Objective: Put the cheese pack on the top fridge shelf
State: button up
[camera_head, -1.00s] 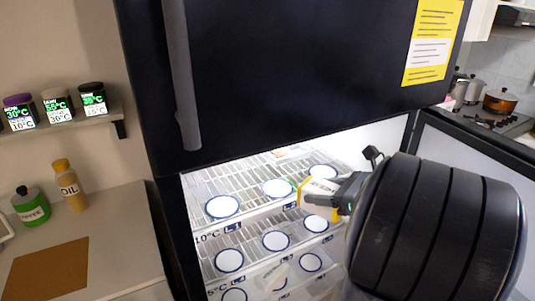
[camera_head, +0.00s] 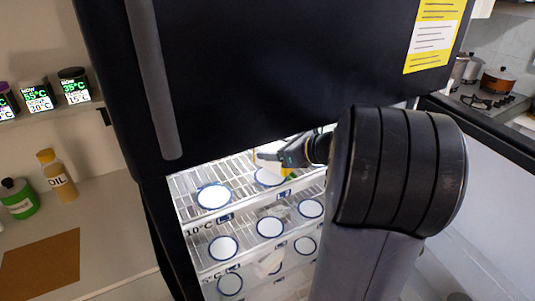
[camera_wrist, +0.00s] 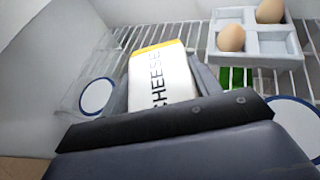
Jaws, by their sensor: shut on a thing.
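The cheese pack, white with a yellow edge, shows in the head view (camera_head: 268,160) and reads CHEESE in the wrist view (camera_wrist: 162,80). My gripper (camera_wrist: 165,90) is shut on it, one finger on each side. In the head view my gripper (camera_head: 284,158) holds the pack inside the open fridge, over the top shelf (camera_head: 255,204), near a round blue-rimmed marker (camera_head: 268,177). The top shelf is a wire rack with a 10°C label on its front edge. Whether the pack touches the shelf is hard to tell.
An egg tray (camera_wrist: 258,45) with brown eggs stands on the rack, right of the pack in the wrist view. A marker (camera_head: 213,196) at the shelf's front left is bare. The dark upper fridge door (camera_head: 290,70) hangs close above the arm. Lower shelves hold more markers.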

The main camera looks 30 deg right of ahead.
jog(key=shift+w+a, duration=0.3)
jog(key=shift+w, duration=0.4)
jog(key=shift+w+a+r, duration=0.1)
jog(key=shift+w+a, duration=0.2)
jog(key=shift+w, duration=0.2)
notch_tip(320, 180, down, 3)
jog(key=shift+r, duration=0.1)
jog(key=shift+f, duration=0.4)
jog(key=shift+d+f, duration=0.1)
jog(key=shift+f, duration=0.15)
jog(key=o, duration=1.2)
